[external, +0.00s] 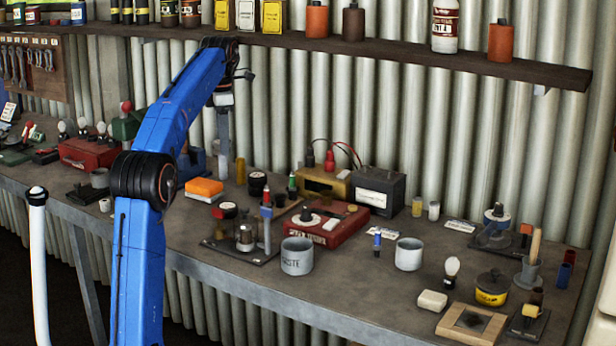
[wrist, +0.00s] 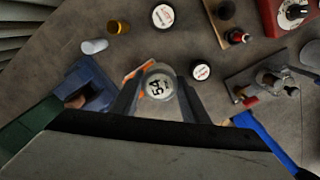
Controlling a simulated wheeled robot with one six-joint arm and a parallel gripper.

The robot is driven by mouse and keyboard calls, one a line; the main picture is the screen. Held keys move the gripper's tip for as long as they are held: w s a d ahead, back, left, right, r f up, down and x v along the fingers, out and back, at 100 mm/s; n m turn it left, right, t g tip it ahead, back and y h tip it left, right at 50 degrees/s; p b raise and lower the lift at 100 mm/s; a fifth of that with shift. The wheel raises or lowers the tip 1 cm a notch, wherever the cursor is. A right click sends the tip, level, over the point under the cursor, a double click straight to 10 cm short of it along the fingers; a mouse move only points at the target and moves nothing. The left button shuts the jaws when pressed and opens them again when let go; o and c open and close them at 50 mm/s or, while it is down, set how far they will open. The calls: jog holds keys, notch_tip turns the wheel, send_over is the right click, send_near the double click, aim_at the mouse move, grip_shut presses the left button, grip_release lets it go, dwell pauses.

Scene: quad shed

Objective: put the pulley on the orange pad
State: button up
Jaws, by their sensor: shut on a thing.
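My gripper (wrist: 158,98) is shut on a round grey thing with a pale face marked "54", which I take to be the pulley (wrist: 158,82). In the external view my gripper (external: 223,128) hangs above the back left of the bench, and the held thing is hard to make out there. The orange pad (external: 204,186) lies on the bench below my gripper, with a whitish edge at its base. In the wrist view the orange pad (wrist: 136,73) shows only in part, mostly hidden behind the held thing and fingers. The held thing is apart from the bench.
A blue vise (wrist: 88,84) stands close beside the pad. Round lidded tins (wrist: 201,71) and a yellow jar (external: 240,171) are nearby. A red box (external: 325,228) and a grey cup (external: 297,256) stand to the right. A loaded shelf (external: 400,54) runs above the bench.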

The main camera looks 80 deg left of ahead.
aim_at(204, 183)
jog(key=s+a+n, duration=0.2)
jog(key=s+a, duration=0.1)
jog(key=s, duration=0.3)
jog(key=shift+n, duration=0.3)
jog(key=shift+f, duration=4.8)
jog(key=shift+f, duration=0.1)
jog(key=o, duration=1.1)
jog(key=shift+o, duration=0.2)
notch_tip(204, 183, up, 12)
